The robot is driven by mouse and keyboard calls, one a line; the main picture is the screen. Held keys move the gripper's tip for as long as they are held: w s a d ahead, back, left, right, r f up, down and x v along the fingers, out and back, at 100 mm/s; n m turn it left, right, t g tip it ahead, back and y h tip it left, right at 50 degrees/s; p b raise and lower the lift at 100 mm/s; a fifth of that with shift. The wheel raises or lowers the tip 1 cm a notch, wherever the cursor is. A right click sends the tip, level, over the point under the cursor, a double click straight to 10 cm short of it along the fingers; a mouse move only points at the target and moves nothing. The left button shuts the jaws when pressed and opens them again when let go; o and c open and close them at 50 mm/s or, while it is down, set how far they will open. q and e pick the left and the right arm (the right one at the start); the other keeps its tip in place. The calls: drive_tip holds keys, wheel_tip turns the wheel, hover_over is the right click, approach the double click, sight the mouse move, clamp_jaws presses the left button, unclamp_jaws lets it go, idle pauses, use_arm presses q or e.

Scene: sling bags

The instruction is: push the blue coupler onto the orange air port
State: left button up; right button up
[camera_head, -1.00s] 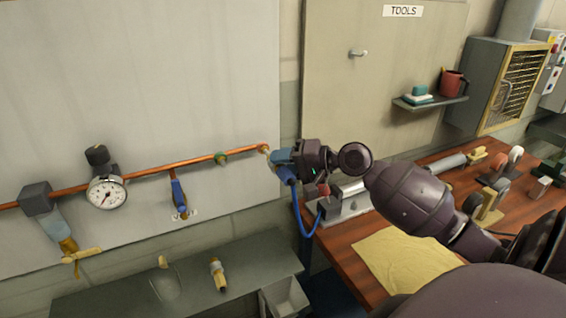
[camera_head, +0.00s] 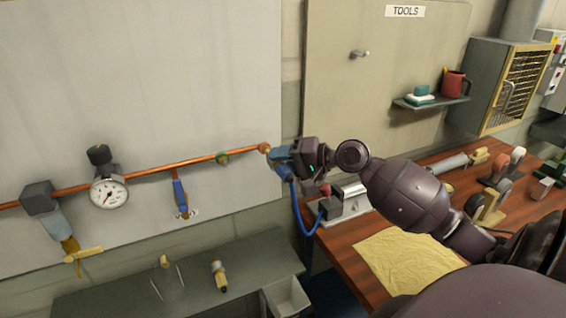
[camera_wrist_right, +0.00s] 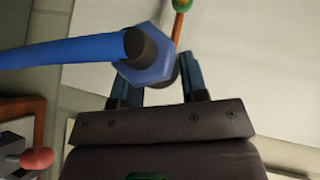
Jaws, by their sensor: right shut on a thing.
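The orange air port (camera_head: 264,147) is the round end of the copper pipe on the wall panel. My right gripper (camera_head: 282,154) is shut on the blue coupler (camera_wrist_right: 148,66), just right of the port. In the right wrist view the coupler is a blue hexagonal body with a dark collar, between the fingers (camera_wrist_right: 155,82). A blue hose (camera_wrist_right: 70,52) runs off it to the left. The coupler's front end and the port are hidden there, so I cannot tell whether they touch. My left gripper is out of view.
The copper pipe (camera_head: 150,172) carries a pressure gauge (camera_head: 108,192), a green ring (camera_head: 222,158) and a blue-handled valve (camera_head: 180,195). A grey shelf (camera_head: 245,258) is below. The wooden bench (camera_head: 335,238) at right holds a yellow cloth (camera_head: 410,262) and tools.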

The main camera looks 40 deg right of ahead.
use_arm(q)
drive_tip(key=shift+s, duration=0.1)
use_arm(e)
drive_tip(key=shift+w+d, duration=0.1)
drive_tip(key=shift+w, duration=0.3)
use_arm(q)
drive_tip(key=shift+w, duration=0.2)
use_arm(e)
drive_tip(key=shift+w+d, duration=0.1)
drive_tip(key=shift+w, duration=0.35)
drive_tip(key=o, duration=1.1)
use_arm(q)
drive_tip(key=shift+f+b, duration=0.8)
drive_tip(key=shift+b, duration=0.05)
use_arm(e)
drive_tip(key=v, duration=1.1)
